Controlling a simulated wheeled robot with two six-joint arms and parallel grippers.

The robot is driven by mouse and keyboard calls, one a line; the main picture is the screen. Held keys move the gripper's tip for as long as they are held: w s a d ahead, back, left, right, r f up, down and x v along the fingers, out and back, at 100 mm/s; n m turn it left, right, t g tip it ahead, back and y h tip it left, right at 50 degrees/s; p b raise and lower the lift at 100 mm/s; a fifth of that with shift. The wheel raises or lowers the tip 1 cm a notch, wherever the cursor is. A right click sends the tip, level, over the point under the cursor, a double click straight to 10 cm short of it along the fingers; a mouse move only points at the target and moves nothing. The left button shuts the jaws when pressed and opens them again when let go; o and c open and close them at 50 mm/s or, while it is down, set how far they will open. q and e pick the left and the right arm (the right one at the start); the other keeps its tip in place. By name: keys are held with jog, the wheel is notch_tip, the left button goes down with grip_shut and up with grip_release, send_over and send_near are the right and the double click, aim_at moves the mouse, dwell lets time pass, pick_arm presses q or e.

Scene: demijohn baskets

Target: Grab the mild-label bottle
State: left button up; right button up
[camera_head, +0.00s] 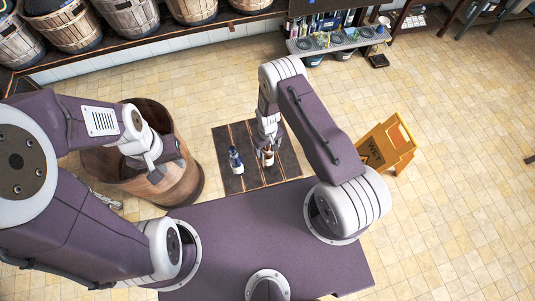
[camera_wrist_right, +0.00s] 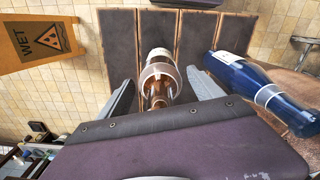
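A brown bottle with a pale label (camera_wrist_right: 158,72) stands on the slatted top; in the head view it (camera_head: 267,158) is partly hidden by my right gripper. A dark blue bottle with a white label (camera_head: 236,160) stands to its left; in the right wrist view the blue bottle (camera_wrist_right: 255,85) is at the right. I cannot read either label. My right gripper (camera_wrist_right: 160,96) is open, its fingers on either side of the brown bottle with gaps visible. My left gripper (camera_head: 158,165) is over the wooden barrel, with nothing seen in it; its finger opening is unclear.
The slatted top (camera_head: 287,160) is small and dark. A large open wooden barrel (camera_head: 180,190) stands left of it. A yellow wet-floor sign (camera_head: 388,146) stands to the right. Baskets (camera_head: 130,15) and a shelf of goods (camera_head: 335,42) line the back. Tiled floor lies between.

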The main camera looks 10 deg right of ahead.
aim_at(267, 148)
jog(key=c, duration=1)
grip_shut()
jog(key=shift+r, duration=0.1)
jog(key=shift+r, duration=0.25)
jog(key=r, duration=0.2)
jog(key=s+r+b, duration=0.1)
jog(key=r, duration=0.1)
jog(key=shift+a, duration=0.15)
jog(key=s+a+r+b, duration=0.2)
jog(key=s+r, duration=0.4)
jog(key=s, duration=0.4)
jog(key=shift+s+r, duration=0.2)
